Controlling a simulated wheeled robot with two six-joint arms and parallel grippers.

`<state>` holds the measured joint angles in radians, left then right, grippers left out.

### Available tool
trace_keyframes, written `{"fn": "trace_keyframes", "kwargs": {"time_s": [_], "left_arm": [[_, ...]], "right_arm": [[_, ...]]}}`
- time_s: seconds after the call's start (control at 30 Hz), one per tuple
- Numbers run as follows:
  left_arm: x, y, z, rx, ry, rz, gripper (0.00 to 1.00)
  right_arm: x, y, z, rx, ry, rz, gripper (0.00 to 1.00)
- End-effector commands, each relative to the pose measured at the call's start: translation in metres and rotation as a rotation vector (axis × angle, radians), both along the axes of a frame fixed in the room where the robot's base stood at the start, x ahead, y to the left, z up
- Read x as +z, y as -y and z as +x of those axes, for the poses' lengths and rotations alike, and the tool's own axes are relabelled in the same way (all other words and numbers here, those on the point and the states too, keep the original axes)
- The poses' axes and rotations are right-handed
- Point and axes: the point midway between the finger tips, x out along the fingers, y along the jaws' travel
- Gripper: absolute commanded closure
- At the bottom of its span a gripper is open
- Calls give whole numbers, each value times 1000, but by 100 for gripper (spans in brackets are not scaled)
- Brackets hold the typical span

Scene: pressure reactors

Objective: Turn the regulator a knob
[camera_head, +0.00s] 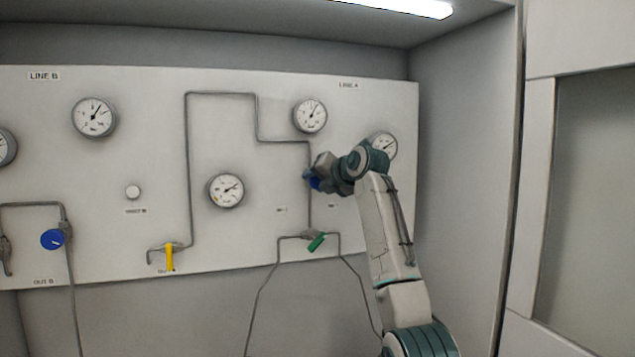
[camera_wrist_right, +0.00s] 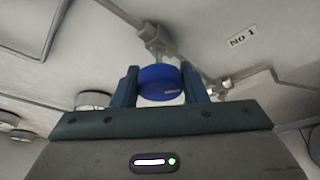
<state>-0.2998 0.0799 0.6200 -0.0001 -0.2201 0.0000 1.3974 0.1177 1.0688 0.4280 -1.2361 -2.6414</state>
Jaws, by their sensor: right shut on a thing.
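The regulator A knob is a round blue knob (camera_head: 314,184) on the LINE A side of the white panel, largely covered by my right gripper (camera_head: 311,178) in the head view. In the right wrist view the blue knob (camera_wrist_right: 160,84) sits between the two fingers of my right gripper (camera_wrist_right: 160,88), with a pale mark on its face. The gripper is shut on the knob, one finger on each side. A metal fitting (camera_wrist_right: 157,40) shows behind the knob. My left gripper is not in view.
The panel (camera_head: 240,130) carries several round gauges, including one (camera_head: 310,116) above the knob. A green-handled valve (camera_head: 316,242) is below it, a yellow-handled valve (camera_head: 170,256) lower left. Another blue knob (camera_head: 53,239) is far left. A side wall (camera_head: 460,150) stands at right.

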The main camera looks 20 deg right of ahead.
Motion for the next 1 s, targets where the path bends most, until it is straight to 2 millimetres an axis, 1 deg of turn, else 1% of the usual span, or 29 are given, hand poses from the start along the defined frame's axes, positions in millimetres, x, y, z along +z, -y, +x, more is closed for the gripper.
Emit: {"fn": "trace_keyframes", "kwargs": {"time_s": [0.03,0.1,0.13,0.47,0.57,0.8,0.9,1.0], "left_arm": [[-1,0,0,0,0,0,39],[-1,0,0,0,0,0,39],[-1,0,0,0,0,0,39],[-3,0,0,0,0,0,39],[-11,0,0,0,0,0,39],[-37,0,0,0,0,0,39],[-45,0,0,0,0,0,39],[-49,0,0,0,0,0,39]], "right_arm": [[-5,-1,1,3,-10,0,57],[-5,-1,1,2,-9,0,43],[-4,-1,1,2,-8,0,39],[-2,1,-2,0,-2,0,39],[0,5,-12,0,0,0,39],[12,18,-56,-1,2,-1,39],[17,23,-73,0,0,0,39],[22,27,-86,-1,-2,-1,39]]}}
